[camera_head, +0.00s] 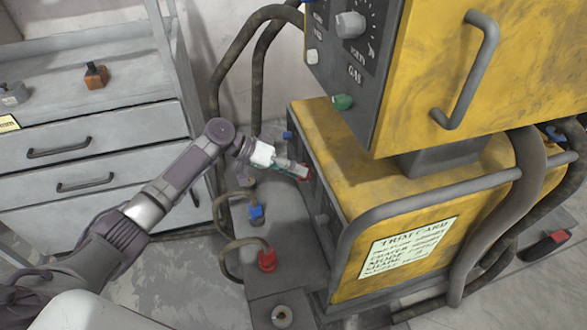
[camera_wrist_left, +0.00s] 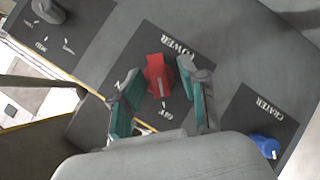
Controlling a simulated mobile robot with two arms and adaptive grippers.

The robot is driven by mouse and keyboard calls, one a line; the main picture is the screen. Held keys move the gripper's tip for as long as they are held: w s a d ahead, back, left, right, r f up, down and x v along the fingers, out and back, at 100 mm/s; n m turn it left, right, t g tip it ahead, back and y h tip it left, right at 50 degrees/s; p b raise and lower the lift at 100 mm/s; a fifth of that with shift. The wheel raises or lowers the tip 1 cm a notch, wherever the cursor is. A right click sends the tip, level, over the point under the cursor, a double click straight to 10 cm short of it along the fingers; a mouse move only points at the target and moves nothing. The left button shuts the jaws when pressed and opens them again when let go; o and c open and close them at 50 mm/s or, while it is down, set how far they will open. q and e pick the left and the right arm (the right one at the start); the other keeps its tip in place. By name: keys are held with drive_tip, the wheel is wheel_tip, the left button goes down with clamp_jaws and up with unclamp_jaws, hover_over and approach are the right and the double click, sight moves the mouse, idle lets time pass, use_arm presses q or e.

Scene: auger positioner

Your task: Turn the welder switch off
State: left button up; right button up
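The welder is a yellow cabinet (camera_head: 345,135) with a dark front panel. Its red power switch (camera_wrist_left: 158,76) sits on a dark plate lettered POWER, with OFF lettered on the side nearer my wrist; it also shows as a small red patch at my fingertips in the head view (camera_head: 304,173). My left gripper (camera_head: 297,170) reaches the panel from the left. In the left wrist view its two teal-padded fingers (camera_wrist_left: 164,88) are apart, one on each side of the red switch. I cannot tell whether they touch it. My right gripper is not in view.
A blue knob (camera_wrist_left: 264,146) is on the CRATER plate beside the switch, and a dark MODE knob (camera_wrist_left: 48,10) on the other side. The upper yellow unit (camera_head: 490,75) overhangs the panel. Blue (camera_head: 256,212) and red (camera_head: 267,259) cable connectors stand below my gripper. Grey drawers (camera_head: 90,160) are left.

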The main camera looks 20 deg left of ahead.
use_arm(q)
drive_tip(key=shift+r, duration=0.15)
drive_tip(key=v, duration=1.2)
idle(0.3)
